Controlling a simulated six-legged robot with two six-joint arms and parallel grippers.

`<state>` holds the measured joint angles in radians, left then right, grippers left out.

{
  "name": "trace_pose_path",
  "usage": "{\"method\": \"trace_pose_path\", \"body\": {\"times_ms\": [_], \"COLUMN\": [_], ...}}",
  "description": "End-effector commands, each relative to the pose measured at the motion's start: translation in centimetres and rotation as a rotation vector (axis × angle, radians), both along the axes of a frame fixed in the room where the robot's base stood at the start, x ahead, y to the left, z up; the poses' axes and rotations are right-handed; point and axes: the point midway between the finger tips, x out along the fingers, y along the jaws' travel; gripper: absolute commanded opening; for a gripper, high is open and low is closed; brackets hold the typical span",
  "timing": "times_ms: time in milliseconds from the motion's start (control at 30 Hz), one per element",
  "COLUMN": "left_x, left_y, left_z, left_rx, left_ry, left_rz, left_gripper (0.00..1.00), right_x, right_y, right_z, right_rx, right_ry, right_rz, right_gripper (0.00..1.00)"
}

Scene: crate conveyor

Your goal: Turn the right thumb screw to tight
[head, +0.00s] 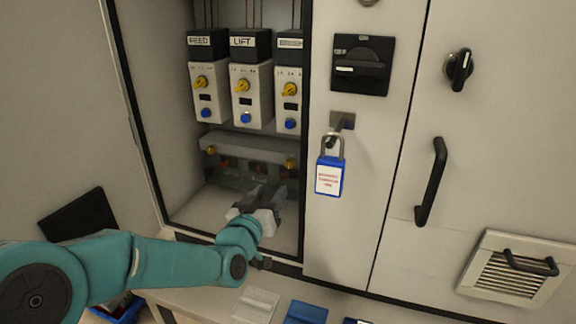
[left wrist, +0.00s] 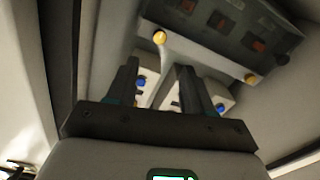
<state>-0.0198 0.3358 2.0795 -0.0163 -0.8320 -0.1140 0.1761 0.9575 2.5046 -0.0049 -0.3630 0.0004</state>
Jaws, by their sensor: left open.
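The right thumb screw (head: 290,163) is a small yellow-orange knob at the right end of a grey cover bar in the open cabinet bay. A similar left thumb screw (head: 211,150) sits at the other end. My left gripper (head: 264,196) is open and empty, below and a little left of the right screw, apart from it. In the left wrist view, its two dark fingers (left wrist: 160,78) stand apart with nothing between them. Two yellow knobs show beyond the fingers, one upper left and one at right. The right screw's turn position is too small to tell.
The grey cover bar (head: 248,148) spans the bay under several modules with yellow knobs and blue buttons. A blue padlock (head: 329,178) hangs on the panel to the right. A black door handle (head: 431,182) stands out further right. The bay floor around the gripper looks clear.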

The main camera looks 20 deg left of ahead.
Motion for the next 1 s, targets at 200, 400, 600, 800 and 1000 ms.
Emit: {"method": "trace_pose_path", "body": {"times_ms": [200,400,600,800,1000], "left_x": [5.3,9.7,12.2,12.9,12.9], "left_y": [-0.2,-0.4,-0.4,-0.4,-0.4], "left_z": [0.2,0.1,0.1,0.0,0.0], "left_rx": [0.001,0.001,0.000,0.000,0.000], "left_ry": [-0.001,0.000,-0.001,-0.001,-0.001], "left_rz": [0.000,0.000,0.000,0.000,0.000], "left_gripper": [0.52,0.52,0.52,0.52,0.48], "right_x": [0.0,0.0,0.0,0.0,0.0], "right_y": [0.0,0.0,0.0,0.0,0.0], "right_z": [1.2,1.9,2.3,2.4,2.3], "right_rx": [0.000,0.000,0.000,0.000,0.000], "right_ry": [0.000,0.000,0.000,0.000,0.000], "right_rz": [0.000,0.000,0.000,0.000,0.000], "right_gripper": [0.43,0.43,0.43,0.43,0.43]}}
